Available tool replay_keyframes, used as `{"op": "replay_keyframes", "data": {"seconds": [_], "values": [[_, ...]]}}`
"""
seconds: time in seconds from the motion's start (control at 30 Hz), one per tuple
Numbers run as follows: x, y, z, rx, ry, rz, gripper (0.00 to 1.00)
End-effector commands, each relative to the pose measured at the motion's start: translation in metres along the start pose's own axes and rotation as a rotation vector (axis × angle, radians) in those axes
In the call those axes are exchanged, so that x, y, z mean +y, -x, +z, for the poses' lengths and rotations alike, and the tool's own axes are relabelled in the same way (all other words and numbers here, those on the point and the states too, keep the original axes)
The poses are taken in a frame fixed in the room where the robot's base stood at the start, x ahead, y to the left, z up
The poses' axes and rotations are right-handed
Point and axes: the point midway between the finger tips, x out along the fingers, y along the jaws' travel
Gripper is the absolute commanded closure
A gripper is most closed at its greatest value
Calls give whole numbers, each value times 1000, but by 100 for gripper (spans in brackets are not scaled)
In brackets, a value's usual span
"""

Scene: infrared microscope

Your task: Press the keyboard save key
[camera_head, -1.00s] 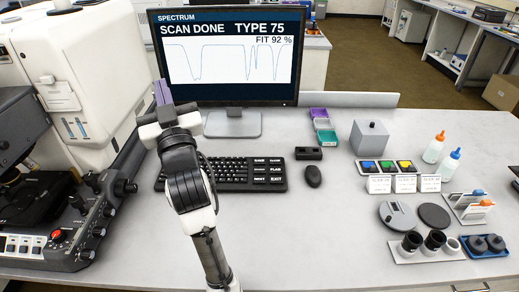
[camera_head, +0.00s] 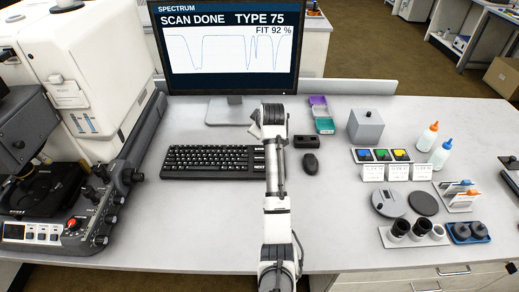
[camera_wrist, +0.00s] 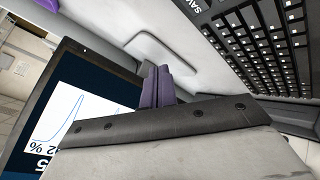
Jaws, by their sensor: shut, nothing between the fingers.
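The black keyboard (camera_head: 205,162) lies on the bench in front of the monitor. In the wrist view the keyboard (camera_wrist: 262,45) fills the upper right, and a key lettered "SAV" (camera_wrist: 185,8) is cut off by the top edge. My gripper shows in the wrist view with its purple fingers (camera_wrist: 157,88) shut and empty, apart from the keyboard in that picture. In the head view the fingers are hidden behind my wrist.
The monitor (camera_head: 230,45) reads "SCAN DONE TYPE 75", "FIT 92 %". A mouse (camera_head: 310,164) and a small black box (camera_head: 306,141) lie right of my arm. The microscope control panel (camera_head: 75,225) stands at left. The bench front is clear.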

Motion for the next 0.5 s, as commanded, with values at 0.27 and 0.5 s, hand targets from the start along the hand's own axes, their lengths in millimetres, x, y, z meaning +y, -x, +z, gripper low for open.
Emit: {"op": "replay_keyframes", "data": {"seconds": [0.27, 0.5], "values": [[0, 0, 0, 1, -2, 2, 100], [-8, -11, 8, 1, -3, 2, 100]]}}
